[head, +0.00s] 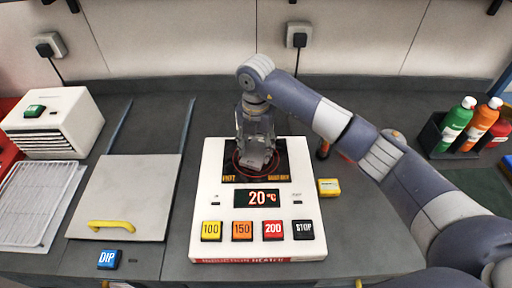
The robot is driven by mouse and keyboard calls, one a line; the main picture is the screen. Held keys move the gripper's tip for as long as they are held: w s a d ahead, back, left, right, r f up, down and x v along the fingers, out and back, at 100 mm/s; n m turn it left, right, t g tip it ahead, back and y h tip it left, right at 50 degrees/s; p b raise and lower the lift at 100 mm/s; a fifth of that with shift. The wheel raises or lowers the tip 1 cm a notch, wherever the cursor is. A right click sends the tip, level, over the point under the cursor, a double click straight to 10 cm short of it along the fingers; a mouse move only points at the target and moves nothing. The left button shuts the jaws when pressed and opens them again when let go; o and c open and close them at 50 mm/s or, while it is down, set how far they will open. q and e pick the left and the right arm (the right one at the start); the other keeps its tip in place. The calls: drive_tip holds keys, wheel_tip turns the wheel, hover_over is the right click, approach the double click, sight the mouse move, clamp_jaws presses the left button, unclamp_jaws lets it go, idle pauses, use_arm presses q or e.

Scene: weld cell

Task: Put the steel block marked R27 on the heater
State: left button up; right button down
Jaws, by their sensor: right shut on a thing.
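The heater (258,247) is a white unit on the bench with a black top plate, a red ring on it and a display reading 20 °C. My right gripper (256,158) points down over the black plate, shut on a grey steel block (254,161). The block is inside the ring's outline in the head view. The fingers hide much of the block, and no R27 mark is readable. I cannot tell whether the block touches the plate. My left gripper is not in view.
The heater's front has 100, 150, 200 and STOP buttons. A yellow block (329,187) lies just right of the heater. A lidded panel with a yellow handle (111,227), a blue DIP button (109,259) and a wire rack (37,203) are left. Bottles (456,124) stand at right.

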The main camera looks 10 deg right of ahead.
drive_tip(key=shift+f, duration=0.6)
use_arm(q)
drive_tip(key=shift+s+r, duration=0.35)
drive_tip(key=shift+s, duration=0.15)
use_arm(e)
drive_tip(key=shift+a, duration=0.1)
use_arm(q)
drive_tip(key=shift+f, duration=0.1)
use_arm(e)
drive_tip(key=shift+f, duration=0.15)
drive_tip(key=c, duration=0.7)
unclamp_jaws()
drive_tip(key=shift+f, duration=0.1)
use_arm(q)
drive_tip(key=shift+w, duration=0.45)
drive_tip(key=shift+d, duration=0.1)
